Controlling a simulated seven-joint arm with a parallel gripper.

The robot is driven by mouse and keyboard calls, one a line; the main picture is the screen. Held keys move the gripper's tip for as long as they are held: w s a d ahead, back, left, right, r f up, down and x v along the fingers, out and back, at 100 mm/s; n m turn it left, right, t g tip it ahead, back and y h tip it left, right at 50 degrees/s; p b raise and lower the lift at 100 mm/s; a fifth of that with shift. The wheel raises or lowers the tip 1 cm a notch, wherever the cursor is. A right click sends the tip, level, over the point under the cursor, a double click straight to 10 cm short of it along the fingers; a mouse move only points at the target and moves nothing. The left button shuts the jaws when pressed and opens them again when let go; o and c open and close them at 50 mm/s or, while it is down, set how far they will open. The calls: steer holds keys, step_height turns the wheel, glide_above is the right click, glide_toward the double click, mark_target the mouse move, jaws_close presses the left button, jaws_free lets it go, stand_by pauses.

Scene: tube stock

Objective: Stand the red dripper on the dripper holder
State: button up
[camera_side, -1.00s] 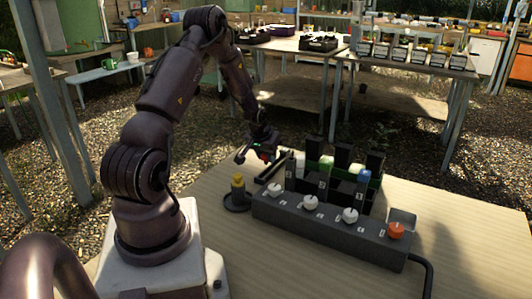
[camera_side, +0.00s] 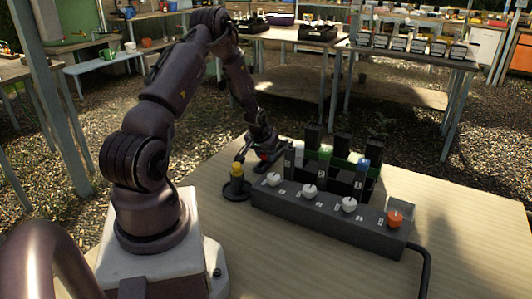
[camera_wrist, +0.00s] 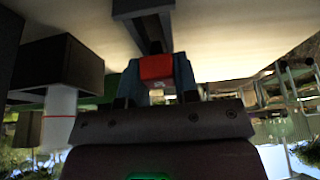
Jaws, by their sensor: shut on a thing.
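My gripper (camera_side: 264,158) is low over the table at the left end of the dark rack. It is shut on the red dripper, which shows as a small red patch (camera_side: 265,156) in the side view. In the wrist view, the red dripper (camera_wrist: 156,68) sits between the two fingers. A dark bar (camera_wrist: 146,32) runs up to the dripper there; I cannot tell if they touch. A dark round stand (camera_side: 236,195) with a yellow piece upright on it is left of the grey box. I cannot tell for sure which part is the dripper holder.
A long grey box (camera_side: 325,228) with white knobs and one orange knob (camera_side: 395,218) stands in front of the rack (camera_side: 342,172). The rack holds tubes, one blue-topped (camera_side: 362,166). A cable leaves the box at right. The table's right side is clear.

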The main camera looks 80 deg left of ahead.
steer(key=shift+f, duration=0.3)
steer(key=o, duration=1)
steer(key=shift+d, duration=0.1)
steer(key=shift+c, duration=0.2)
steer(key=shift+d, duration=0.1)
steer(key=shift+r, duration=0.1)
